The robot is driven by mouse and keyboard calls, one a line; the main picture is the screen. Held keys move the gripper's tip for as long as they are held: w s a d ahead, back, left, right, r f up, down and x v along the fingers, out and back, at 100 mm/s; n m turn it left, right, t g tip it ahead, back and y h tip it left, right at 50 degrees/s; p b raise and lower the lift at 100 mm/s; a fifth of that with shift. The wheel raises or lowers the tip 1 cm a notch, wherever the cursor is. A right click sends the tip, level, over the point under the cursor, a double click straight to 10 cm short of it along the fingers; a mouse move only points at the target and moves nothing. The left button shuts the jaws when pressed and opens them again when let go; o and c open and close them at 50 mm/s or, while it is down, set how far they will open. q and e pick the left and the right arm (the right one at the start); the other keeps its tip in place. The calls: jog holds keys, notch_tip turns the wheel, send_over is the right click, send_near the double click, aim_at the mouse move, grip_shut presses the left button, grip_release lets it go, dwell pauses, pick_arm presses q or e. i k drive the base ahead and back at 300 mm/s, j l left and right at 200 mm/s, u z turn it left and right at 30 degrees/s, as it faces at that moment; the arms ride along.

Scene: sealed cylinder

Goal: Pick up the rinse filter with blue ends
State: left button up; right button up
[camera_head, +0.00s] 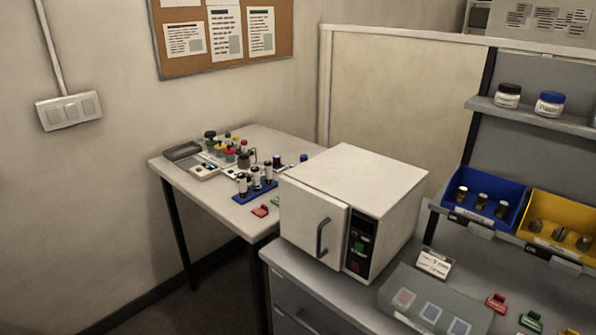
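I cannot clearly single out the rinse filter with blue ends at this size. Small white-and-dark cylinders (255,178) stand upright in a blue rack (262,191) on the side table. A small blue-topped item (303,158) shows behind the white box oven, partly hidden by it. A dark cylinder with some blue (277,161) stands just left of that item. Several small dark-topped pieces (481,202) sit in the blue bin (490,218) at the right. Neither of my grippers is in view.
A white box oven (352,205) with its door shut stands on the grey counter. The side table (182,179) holds a grey tray (182,151) and colored-top items.

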aim_at(277, 160)
jog(key=i+l, duration=0.1)
jog(key=i, duration=0.75)
